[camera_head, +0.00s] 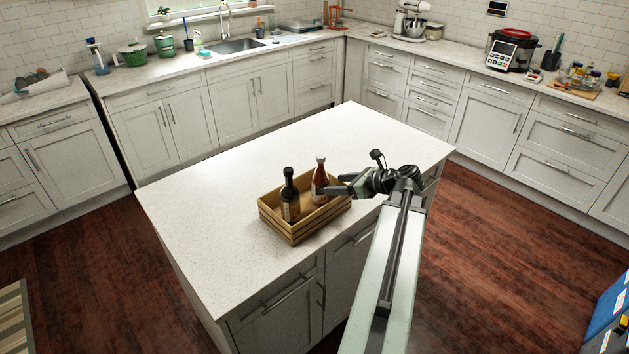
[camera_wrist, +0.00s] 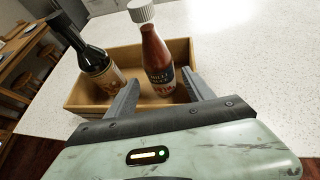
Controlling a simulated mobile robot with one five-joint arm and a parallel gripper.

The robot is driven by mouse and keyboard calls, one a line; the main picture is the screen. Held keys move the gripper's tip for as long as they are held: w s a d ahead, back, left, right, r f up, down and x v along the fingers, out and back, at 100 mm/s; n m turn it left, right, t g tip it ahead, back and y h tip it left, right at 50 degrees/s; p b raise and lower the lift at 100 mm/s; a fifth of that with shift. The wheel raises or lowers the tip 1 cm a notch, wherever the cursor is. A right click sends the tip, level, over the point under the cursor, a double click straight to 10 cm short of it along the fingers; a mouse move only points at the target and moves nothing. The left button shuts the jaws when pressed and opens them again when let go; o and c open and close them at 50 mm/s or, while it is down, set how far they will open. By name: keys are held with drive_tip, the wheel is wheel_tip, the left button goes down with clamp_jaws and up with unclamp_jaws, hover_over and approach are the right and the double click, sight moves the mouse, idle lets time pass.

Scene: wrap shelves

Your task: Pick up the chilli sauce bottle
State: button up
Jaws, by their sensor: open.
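The chilli sauce bottle (camera_head: 320,181) is red-brown with a pale cap and a dark label. It stands upright in a wooden crate (camera_head: 298,232) on the white island. In the wrist view the bottle (camera_wrist: 156,55) shows its label, with the white cap at the top. A dark sauce bottle (camera_head: 290,196) stands to its left in the same crate; it also shows in the wrist view (camera_wrist: 92,58). My gripper (camera_head: 336,188) is open at the crate's right side. In the wrist view its two fingers (camera_wrist: 163,92) sit either side of the chilli bottle's lower part. Contact cannot be told.
The island top (camera_head: 240,165) is bare around the crate. Counters with a sink (camera_head: 237,46), a pressure cooker (camera_head: 513,50) and a stand mixer (camera_head: 411,20) line the walls. The wooden floor (camera_head: 500,270) is open right of the island.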

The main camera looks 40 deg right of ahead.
sight(320, 185)
drive_tip(key=b+x, duration=0.1)
drive_tip(key=x, duration=0.2)
drive_tip(key=b+x, duration=0.3)
drive_tip(key=x, duration=0.2)
drive_tip(key=shift+a, duration=0.1)
drive_tip(key=shift+r, duration=0.15)
clamp_jaws()
